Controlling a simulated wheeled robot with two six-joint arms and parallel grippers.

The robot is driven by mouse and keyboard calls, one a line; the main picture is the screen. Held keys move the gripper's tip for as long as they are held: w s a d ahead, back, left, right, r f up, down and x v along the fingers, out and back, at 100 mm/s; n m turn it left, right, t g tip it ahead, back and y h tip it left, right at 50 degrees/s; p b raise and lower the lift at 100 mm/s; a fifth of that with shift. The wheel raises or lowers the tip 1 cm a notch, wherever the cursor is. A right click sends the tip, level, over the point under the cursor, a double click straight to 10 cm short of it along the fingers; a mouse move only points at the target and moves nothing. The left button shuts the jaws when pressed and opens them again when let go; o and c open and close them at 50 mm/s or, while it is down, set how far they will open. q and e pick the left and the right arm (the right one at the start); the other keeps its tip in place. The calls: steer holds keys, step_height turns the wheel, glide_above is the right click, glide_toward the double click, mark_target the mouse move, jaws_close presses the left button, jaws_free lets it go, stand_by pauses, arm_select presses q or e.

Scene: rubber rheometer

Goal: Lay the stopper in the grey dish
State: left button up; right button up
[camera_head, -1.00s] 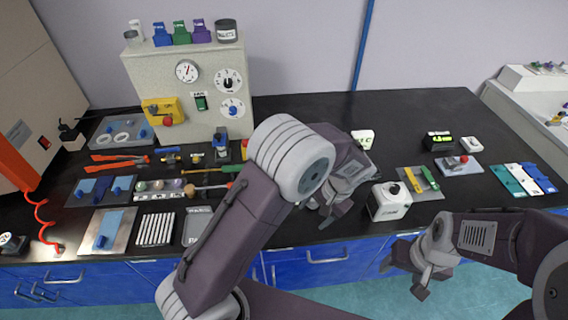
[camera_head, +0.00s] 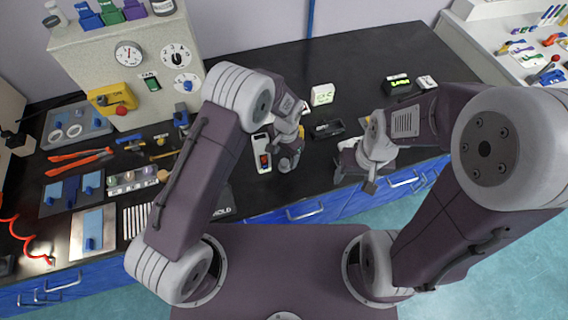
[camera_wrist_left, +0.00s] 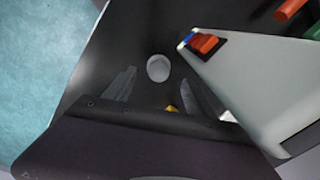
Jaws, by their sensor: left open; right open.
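In the left wrist view a small round pale-grey object (camera_wrist_left: 158,68) lies on the black bench, beyond and between the fingers of my left gripper (camera_wrist_left: 163,88). I cannot tell whether it is the stopper or the grey dish. My left gripper is open and low over the bench, and also shows in the head view (camera_head: 287,163). A yellow bit (camera_wrist_left: 171,108) shows near the finger bases. My right gripper (camera_head: 354,183) is open and empty near the bench's front edge. Neither the stopper nor the dish can be made out for sure in the head view; my left arm hides part of the bench.
A white device with a red switch (camera_head: 262,152) stands beside my left gripper, and looms close in the wrist view (camera_wrist_left: 255,80). A black tray (camera_head: 326,129) and a white timer (camera_head: 322,95) are behind. The rheometer (camera_head: 125,60) stands back left.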

mark_target(284, 162)
arm_select(q)
steer(key=shift+s+f, duration=0.15)
steer(key=shift+f, duration=0.25)
step_height(284, 162, down, 4)
steer(key=shift+f+p, duration=0.1)
steer(key=shift+p, duration=0.3)
steer(key=shift+f, duration=0.25)
jaws_close()
steer(key=shift+r, duration=0.1)
